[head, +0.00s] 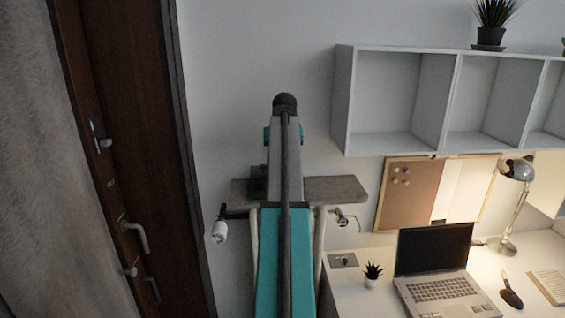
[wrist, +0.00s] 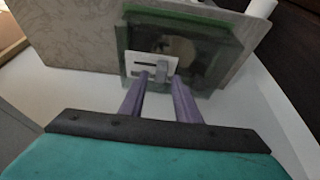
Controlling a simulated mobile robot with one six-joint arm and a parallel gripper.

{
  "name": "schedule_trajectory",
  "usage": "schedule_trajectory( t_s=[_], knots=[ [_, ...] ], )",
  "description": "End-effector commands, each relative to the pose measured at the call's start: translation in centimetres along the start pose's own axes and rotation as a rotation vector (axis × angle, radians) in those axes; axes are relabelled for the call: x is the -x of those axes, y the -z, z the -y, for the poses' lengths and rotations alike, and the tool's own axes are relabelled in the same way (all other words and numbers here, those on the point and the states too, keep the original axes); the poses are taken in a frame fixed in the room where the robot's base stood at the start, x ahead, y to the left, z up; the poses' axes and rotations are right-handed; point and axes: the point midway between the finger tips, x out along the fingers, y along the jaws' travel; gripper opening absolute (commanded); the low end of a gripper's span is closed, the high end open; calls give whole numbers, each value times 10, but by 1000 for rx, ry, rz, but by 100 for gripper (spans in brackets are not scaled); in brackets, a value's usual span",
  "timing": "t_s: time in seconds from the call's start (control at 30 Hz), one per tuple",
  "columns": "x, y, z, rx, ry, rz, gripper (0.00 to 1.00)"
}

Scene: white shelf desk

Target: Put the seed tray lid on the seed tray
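The clear, dark-looking seed tray lid (wrist: 205,77) shows in the wrist view, with a pale slotted plate and a grey knob on its near face. My gripper (wrist: 155,76) has its two purple fingers at this knob, one on each side, and looks shut on it. Behind the lid is the green rim of the seed tray (wrist: 185,16), on a patterned grey-brown board (wrist: 70,35). A brownish patch shows through the lid. In the head view a dark green shape (head: 258,181) shows at the board, left of my arm; I cannot tell lid from tray there. My arm hides the gripper.
The wall board (head: 337,189) has a white spotlight (head: 220,231) at its lower left and another fitting (head: 345,218) at right. The desk (head: 385,290) at right holds a laptop (head: 435,260), small plant (head: 372,274) and lamp (head: 515,200). A dark door (head: 130,170) stands at left.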

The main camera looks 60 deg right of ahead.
Motion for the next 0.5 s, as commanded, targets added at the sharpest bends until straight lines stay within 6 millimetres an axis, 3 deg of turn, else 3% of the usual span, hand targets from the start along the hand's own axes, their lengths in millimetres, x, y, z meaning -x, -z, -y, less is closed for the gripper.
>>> schedule_trajectory(
  t_s=[0.5],
  knots=[
    [5, 0, -2, -1, -1, -1, 35]
  ],
)
